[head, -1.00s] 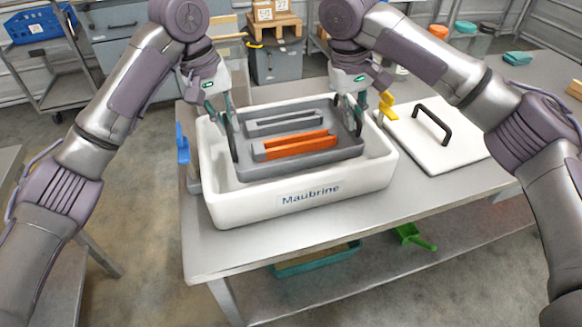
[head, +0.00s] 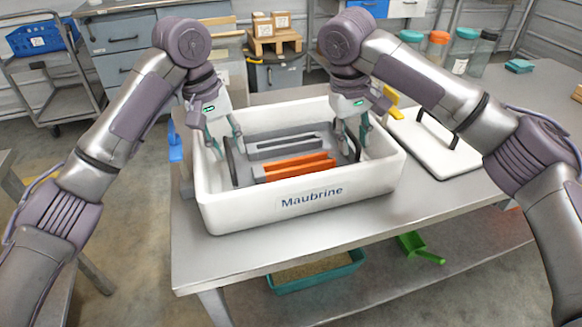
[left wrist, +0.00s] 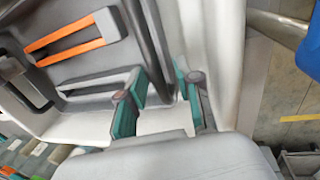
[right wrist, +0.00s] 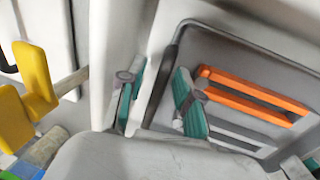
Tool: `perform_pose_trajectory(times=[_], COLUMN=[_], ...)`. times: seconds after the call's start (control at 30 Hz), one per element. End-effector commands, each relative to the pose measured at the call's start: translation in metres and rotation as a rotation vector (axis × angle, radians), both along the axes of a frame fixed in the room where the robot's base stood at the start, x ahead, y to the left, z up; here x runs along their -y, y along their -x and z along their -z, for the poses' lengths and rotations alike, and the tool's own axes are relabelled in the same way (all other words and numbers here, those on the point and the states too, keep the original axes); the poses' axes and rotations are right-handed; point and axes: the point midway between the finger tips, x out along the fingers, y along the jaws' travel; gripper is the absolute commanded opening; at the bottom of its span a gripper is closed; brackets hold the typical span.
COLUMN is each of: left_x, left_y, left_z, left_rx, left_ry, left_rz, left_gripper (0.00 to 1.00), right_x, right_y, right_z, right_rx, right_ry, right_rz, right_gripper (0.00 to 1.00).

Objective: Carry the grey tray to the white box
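The grey tray (head: 343,158) sits down inside the white box (head: 240,213) labelled "Maubrine". An orange slotted piece (head: 293,166) and a grey slotted piece (head: 284,147) lie in the tray. My left gripper (head: 228,143) is at the tray's left handle; in the left wrist view its fingers stand apart, with the dark handle (left wrist: 152,50) between them. My right gripper (head: 352,140) is at the right handle; in the right wrist view its fingers are apart on either side of the dark handle (right wrist: 163,75). The tray's underside is hidden by the box wall.
The white lid (head: 430,145) with a black handle lies on the table right of the box. A yellow tool (head: 393,100) is by the box's right side, and a blue one (head: 174,145) at its left. A green scoop (head: 418,248) and teal bin (head: 315,272) are on the lower shelf.

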Motion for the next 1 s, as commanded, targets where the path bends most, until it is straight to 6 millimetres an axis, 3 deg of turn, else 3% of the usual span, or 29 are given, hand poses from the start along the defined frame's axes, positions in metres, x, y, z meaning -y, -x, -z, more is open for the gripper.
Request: perform_pose_trajectory(times=[0.37,0.8,1.0], left_x=[-0.002,-0.019,-0.023], left_y=[-0.001,0.004,0.005], left_z=[-0.009,-0.093,-0.114], left_rx=[0.004,0.004,0.001], left_ry=[-0.001,-0.002,-0.001], left_rz=[-0.002,-0.003,-0.001], left_gripper=[0.36,0.36,0.36], right_x=[0.000,0.000,0.000], right_y=[0.000,0.000,0.000], right_z=[0.000,0.000,0.000], right_rx=[0.000,0.000,0.000], right_ry=[0.000,0.000,0.000], right_rz=[0.000,-0.001,0.000], right_gripper=[0.36,0.36,0.36])
